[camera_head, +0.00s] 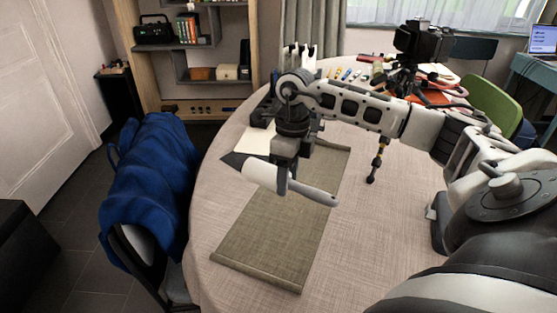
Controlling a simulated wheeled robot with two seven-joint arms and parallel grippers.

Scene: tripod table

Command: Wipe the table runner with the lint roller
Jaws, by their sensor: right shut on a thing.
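The table runner (265,235) is a grey-green cloth lying lengthwise on the round table (365,235). My right gripper (283,184) is shut on the lint roller (262,175) above the runner. The roller's white head points left and its grey handle (318,194) points right and toward the front. I cannot tell whether the roller touches the cloth. My right arm and gripper hide part of the runner's far end. My left gripper is not in view.
A white sheet (256,142) lies by the runner's far left. A chair with a blue cover (150,185) stands left. The table's front is clear.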

